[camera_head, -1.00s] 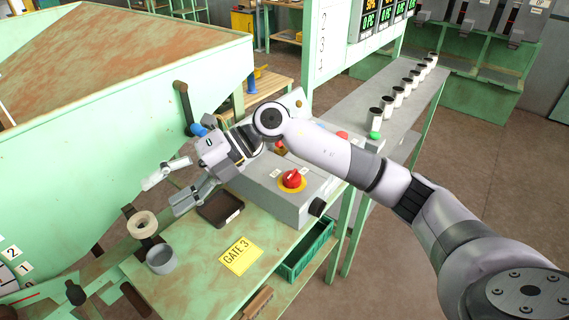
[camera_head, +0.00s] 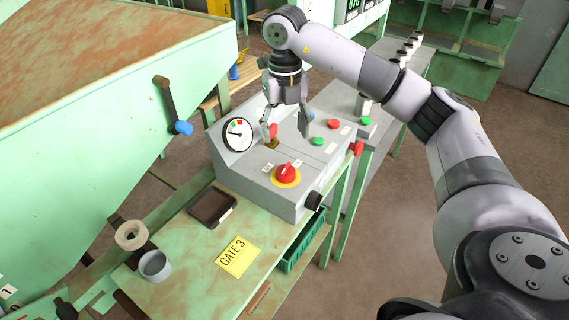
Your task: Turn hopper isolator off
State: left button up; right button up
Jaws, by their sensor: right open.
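A grey control box (camera_head: 255,180) stands on the green bench. On its top is a red rotary switch (camera_head: 287,173) on a yellow disc, with small white labels beside it. Which label names the hopper isolator is too small to read. My right gripper (camera_head: 288,133) is open and empty, pointing down over the back of the box, behind the red rotary switch. Its fingers are spread apart, near a small brass-coloured part (camera_head: 271,143). I cannot tell whether they touch the box. My left gripper is not in view.
A round gauge (camera_head: 238,134), green button (camera_head: 317,141) and red button (camera_head: 334,124) are on the box.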

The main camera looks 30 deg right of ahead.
aim_at(285, 166)
notch_tip(285, 166, down, 12)
jog(key=p, duration=0.3)
jog(key=shift+f, duration=0.1)
jog(key=c, duration=1.1)
jog(key=shift+c, duration=0.2)
